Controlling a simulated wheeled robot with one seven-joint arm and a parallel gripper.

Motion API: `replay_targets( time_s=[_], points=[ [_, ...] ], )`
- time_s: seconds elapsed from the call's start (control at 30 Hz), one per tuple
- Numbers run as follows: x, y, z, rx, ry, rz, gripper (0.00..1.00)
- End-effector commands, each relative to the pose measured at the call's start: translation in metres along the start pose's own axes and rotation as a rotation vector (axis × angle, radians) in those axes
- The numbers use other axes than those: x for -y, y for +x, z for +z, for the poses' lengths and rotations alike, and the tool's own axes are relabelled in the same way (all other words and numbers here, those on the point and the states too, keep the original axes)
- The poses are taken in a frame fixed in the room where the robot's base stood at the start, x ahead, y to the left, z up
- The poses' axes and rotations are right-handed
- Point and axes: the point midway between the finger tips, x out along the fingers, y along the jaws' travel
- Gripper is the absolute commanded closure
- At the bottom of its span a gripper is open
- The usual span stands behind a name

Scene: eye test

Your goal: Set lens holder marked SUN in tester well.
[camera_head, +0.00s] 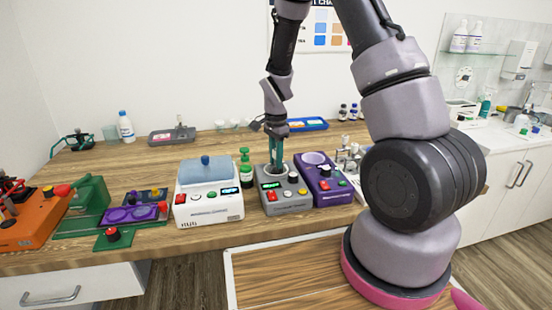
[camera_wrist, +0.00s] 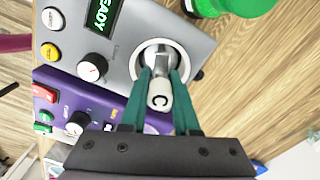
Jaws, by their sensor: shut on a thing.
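The grey tester (camera_head: 287,202) stands on the wooden bench between a white device and a purple one. In the wrist view its screen (camera_wrist: 103,14) shows the letters EADY, and its round well has a pale ring (camera_wrist: 183,52). My gripper (camera_head: 276,165) points down into this well; its green fingers (camera_wrist: 160,76) are shut on a small pale lens holder (camera_wrist: 160,101). A dark mark like a C shows on the holder; I cannot read SUN. The holder's lower end is at the well, but its seating depth is hidden.
The purple device (camera_head: 325,184) with its own round well stands close on the right. The white device (camera_head: 208,205) and a green pump bottle (camera_head: 246,172) stand on the left. A blue tray (camera_head: 307,124) lies behind.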

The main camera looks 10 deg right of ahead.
Motion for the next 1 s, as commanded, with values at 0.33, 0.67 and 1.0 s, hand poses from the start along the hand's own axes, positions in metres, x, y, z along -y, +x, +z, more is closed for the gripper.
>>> replay_targets(
  time_s=[0.33,0.67,1.0],
  points=[
    [0.0000,0.0033,0.0000,0.000,0.000,0.000,0.44],
    [-0.0001,0.0032,0.0001,0.000,0.000,0.000,0.16],
    [0.0002,0.0014,0.0000,0.000,0.000,-0.001,0.16]
  ],
)
